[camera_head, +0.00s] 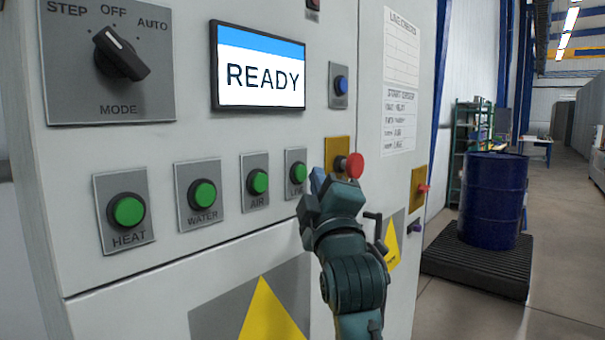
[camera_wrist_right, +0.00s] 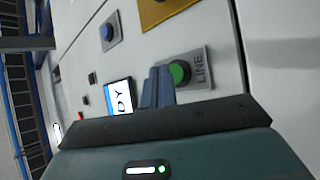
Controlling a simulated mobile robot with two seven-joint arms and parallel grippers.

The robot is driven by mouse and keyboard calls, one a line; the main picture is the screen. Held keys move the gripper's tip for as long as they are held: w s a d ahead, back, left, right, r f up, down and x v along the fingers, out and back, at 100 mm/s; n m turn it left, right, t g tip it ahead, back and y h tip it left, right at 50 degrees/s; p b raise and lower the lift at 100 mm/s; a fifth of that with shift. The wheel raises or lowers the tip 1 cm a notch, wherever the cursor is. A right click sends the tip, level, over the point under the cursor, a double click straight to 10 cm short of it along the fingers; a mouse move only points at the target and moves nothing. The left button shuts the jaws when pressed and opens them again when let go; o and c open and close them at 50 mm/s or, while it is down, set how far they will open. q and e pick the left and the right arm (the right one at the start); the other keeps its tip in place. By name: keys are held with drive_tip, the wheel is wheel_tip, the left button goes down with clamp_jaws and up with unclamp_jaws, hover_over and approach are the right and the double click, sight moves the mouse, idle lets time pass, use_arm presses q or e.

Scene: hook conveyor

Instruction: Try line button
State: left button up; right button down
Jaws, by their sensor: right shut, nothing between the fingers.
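The green LINE button (camera_head: 298,172) sits on a grey plate at the right end of the row of green buttons. In the right wrist view the LINE button (camera_wrist_right: 179,72) is just beside my fingertips, partly behind them. My right gripper (camera_head: 318,182) is shut and empty, its blue-grey fingers pointing at the panel. The fingers (camera_wrist_right: 157,86) also show in the wrist view. Whether they touch the button or panel cannot be told. The screen (camera_head: 260,68) reads READY. My left gripper is not in view.
Green HEAT (camera_head: 127,210), WATER (camera_head: 202,193) and AIR (camera_head: 257,182) buttons line up to the left. A red mushroom button (camera_head: 352,165) is close to the right of my gripper. The MODE knob (camera_head: 120,52) is upper left. A blue drum (camera_head: 493,200) stands right.

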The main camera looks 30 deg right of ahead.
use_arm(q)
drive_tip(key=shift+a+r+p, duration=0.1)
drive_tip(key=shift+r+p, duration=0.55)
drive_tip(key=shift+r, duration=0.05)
use_arm(e)
drive_tip(key=shift+s+d, duration=0.3)
drive_tip(key=shift+s, duration=0.45)
drive_tip(key=shift+s+d, duration=0.35)
drive_tip(key=shift+s, duration=0.4)
drive_tip(key=shift+s+d, duration=0.3)
drive_tip(key=shift+s, duration=0.45)
